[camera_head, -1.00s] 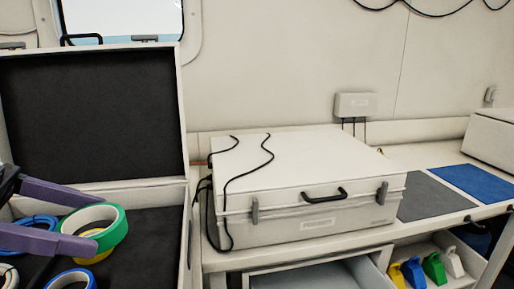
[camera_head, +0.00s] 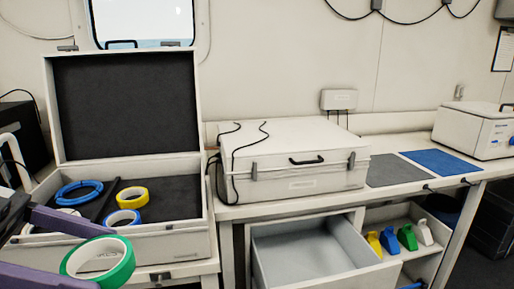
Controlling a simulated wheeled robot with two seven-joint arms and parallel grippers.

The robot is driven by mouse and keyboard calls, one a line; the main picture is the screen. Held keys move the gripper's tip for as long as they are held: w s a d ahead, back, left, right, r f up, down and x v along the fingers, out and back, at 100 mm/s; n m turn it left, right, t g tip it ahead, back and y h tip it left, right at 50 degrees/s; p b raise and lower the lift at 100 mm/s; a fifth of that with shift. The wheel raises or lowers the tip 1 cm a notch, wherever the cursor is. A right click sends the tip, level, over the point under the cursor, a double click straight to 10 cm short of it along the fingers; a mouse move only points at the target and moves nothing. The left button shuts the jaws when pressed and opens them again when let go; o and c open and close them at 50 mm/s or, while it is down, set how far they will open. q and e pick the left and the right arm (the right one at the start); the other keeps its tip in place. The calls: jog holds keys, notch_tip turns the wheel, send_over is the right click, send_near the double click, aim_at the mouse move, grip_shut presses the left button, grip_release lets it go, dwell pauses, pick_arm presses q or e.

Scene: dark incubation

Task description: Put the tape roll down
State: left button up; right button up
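The green tape roll (camera_head: 127,264), a ring with a pale inner core, is at the lower left. My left gripper (camera_head: 103,260) has its two purple fingers closed on opposite sides of the roll and holds it tilted in front of the open case (camera_head: 180,240). The roll overlaps the case's front wall in the picture; its height above any surface is unclear. Inside the case lie a yellow tape roll (camera_head: 143,194), a blue-and-white tape roll (camera_head: 134,216) and a blue cable coil (camera_head: 62,196). My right gripper is not in view.
A closed white case (camera_head: 290,187) with loose black cables stands on the bench. Below it, a grey drawer (camera_head: 345,280) is open and looks empty. Beside it are yellow, blue, green and white dispensers (camera_head: 407,236). Grey (camera_head: 395,172) and blue (camera_head: 442,162) mats lie clear at right.

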pick_arm(q)
jog(key=s+d+f+m+g, duration=0.15)
jog(key=s+d+f, duration=0.3)
jog(key=f, duration=0.45)
jog(key=w+a+f+n+t+y, duration=0.1)
jog(key=w+f+n+t, duration=0.3)
jog(key=f+n+t, duration=0.1)
jog(key=shift+a+f+y, duration=0.2)
jog(key=shift+f+y, duration=0.2)
jog(key=shift+f, duration=0.05)
jog(key=shift+w, duration=0.1)
